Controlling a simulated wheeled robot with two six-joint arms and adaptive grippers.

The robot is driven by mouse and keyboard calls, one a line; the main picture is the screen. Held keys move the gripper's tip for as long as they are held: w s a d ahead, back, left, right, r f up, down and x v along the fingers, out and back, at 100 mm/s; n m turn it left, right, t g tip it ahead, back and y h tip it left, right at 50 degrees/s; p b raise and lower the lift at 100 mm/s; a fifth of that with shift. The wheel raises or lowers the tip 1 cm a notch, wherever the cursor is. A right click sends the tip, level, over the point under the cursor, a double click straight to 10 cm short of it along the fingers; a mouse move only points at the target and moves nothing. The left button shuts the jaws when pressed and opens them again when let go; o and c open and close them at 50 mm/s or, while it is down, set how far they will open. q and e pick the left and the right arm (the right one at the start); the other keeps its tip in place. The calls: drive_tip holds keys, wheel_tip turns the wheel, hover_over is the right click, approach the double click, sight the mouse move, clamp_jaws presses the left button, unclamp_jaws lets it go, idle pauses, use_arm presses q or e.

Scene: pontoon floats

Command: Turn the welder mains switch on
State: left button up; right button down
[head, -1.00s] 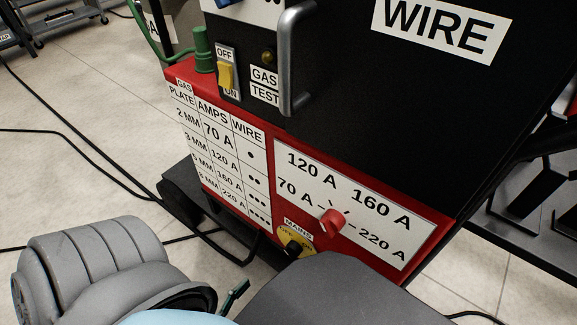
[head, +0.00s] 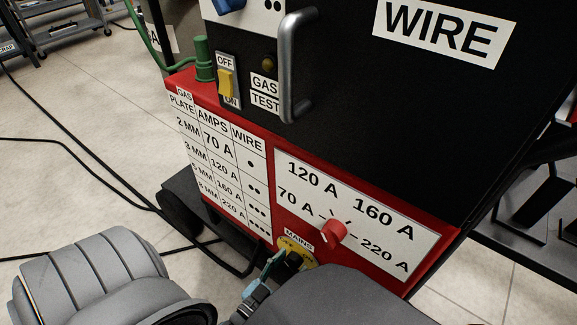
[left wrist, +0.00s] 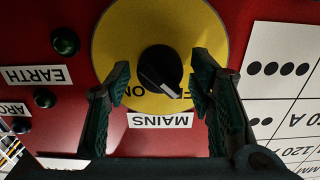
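The mains switch (head: 293,260) is a black knob on a yellow disc, low on the welder's red front panel. In the left wrist view the knob (left wrist: 160,68) shows upside down, above the MAINS label. Its white pointer line slants to the lower right, toward the partly hidden OFF mark; ON is at the lower left. My left gripper (head: 277,264) is at the switch in the head view. In the left wrist view the left gripper (left wrist: 161,82) is open, one finger on each side of the knob, with visible gaps. My right gripper is not in view.
A red amps dial (head: 333,231) sits right of the switch. Green EARTH socket (left wrist: 65,41) lies beside the disc in the wrist view. Black cables (head: 90,168) cross the floor at left.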

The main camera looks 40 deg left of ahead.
use_arm(q)
drive_tip(key=c, duration=0.8)
drive_tip(key=shift+c, duration=0.2)
